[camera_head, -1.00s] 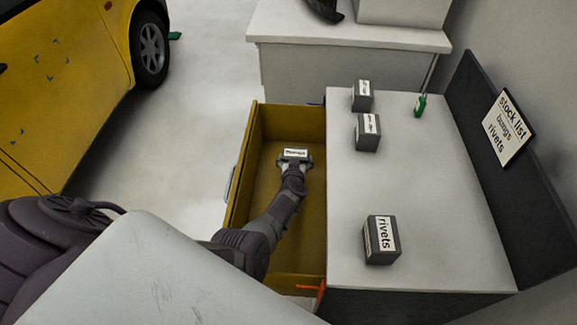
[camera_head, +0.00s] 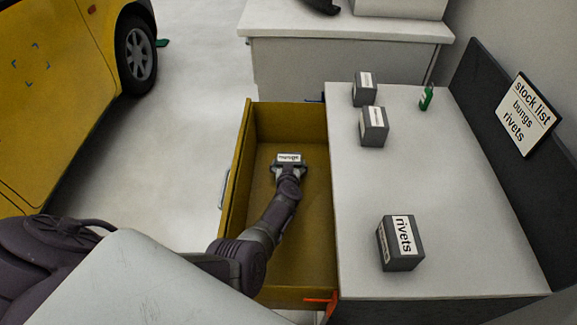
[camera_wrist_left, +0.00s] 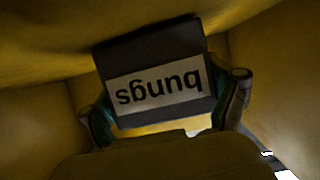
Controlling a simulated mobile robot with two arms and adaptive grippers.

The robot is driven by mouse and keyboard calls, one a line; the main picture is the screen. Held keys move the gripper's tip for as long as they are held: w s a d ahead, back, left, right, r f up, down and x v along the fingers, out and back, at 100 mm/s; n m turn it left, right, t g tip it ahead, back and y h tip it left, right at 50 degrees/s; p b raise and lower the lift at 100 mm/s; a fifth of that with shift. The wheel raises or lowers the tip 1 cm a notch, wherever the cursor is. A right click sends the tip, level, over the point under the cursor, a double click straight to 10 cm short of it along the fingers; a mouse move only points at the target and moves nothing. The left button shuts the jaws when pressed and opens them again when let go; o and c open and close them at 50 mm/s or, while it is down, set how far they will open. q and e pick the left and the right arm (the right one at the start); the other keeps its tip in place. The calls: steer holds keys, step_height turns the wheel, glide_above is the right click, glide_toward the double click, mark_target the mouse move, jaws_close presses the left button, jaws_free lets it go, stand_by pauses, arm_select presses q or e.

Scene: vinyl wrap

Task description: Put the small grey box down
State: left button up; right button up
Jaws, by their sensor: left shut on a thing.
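A small grey box with a white label (camera_head: 289,158) is in my left gripper (camera_head: 288,169), inside or just over the open yellow drawer (camera_head: 243,180). In the left wrist view the grey box (camera_wrist_left: 150,48) shows a label reading "bungs", upside down. The fingers of my left gripper (camera_wrist_left: 168,108) are on both sides of it, shut on it. Yellow drawer walls surround it there. I cannot tell whether the box touches the drawer floor. My right gripper is not in view.
On the white worktop (camera_head: 440,200) stand a grey box labelled "rivets" (camera_head: 400,243), two more grey boxes (camera_head: 374,126) (camera_head: 364,89) and a green item (camera_head: 426,98). A stock list sign (camera_head: 525,113) leans on the dark back panel. A yellow car (camera_head: 50,80) stands at left.

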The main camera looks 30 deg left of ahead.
arm_select(q)
steer(key=shift+f, duration=0.15)
steer(key=o, duration=0.9)
steer(key=shift+c, duration=0.2)
steer(key=shift+o, duration=0.9)
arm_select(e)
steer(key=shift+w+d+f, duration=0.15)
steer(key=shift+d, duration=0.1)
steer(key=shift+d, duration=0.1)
